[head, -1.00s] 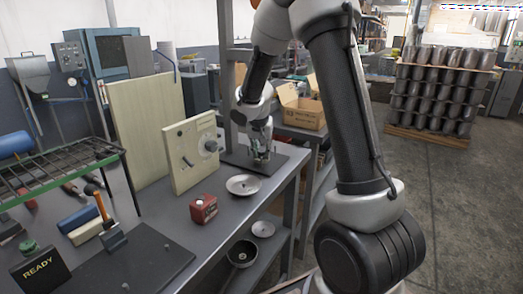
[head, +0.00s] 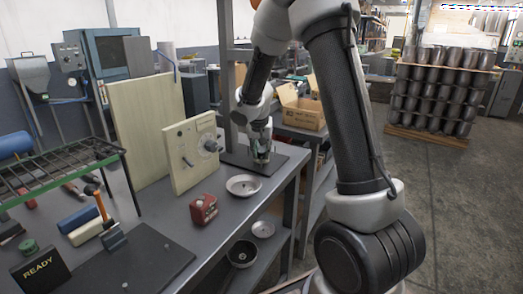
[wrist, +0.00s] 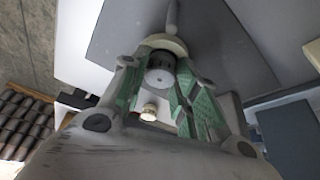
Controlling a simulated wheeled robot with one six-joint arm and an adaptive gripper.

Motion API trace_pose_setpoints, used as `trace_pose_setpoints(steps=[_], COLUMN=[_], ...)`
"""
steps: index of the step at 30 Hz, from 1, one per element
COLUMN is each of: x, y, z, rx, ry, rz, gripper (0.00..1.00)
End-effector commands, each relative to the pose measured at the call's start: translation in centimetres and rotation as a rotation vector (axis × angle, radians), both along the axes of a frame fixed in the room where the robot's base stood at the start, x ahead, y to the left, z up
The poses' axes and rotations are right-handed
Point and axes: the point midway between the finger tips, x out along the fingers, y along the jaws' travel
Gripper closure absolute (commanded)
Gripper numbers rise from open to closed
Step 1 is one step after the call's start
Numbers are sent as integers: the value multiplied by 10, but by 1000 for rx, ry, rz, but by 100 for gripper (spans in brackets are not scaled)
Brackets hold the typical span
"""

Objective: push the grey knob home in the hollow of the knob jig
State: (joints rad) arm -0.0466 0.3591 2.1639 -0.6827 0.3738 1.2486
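The grey knob (wrist: 159,77), a short cylinder with a ribbed dark side and a pale end face, shows between my fingers in the wrist view. A cream round piece (wrist: 163,42), which looks like part of the knob jig, is just beyond it. My gripper (wrist: 162,72) has its green-padded fingers on both sides of the knob and appears closed on it. In the head view my gripper (head: 261,155) is low over the dark mat (head: 283,160) at the bench's far end. The knob and the hollow are too small or hidden there, so seating depth cannot be told.
A cream panel (head: 180,172) with dials stands left of my gripper. A shallow metal pan (head: 244,186) and a red block (head: 203,210) lie nearer on the bench. A cardboard box (head: 302,110) is behind. More pans sit on the lower shelf.

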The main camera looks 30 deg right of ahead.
Motion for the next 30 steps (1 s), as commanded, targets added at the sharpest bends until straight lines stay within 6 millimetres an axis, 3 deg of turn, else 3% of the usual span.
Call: trace_pose_setpoints(steps=[3, 14, 30], x=[-1, -1, -34], y=[0, 1, 23], z=[-1, 3, 97], rx=[0, 0, 0], ry=[3, 1, 0], rz=[-1, -1, 0], gripper=[46, 46, 46])
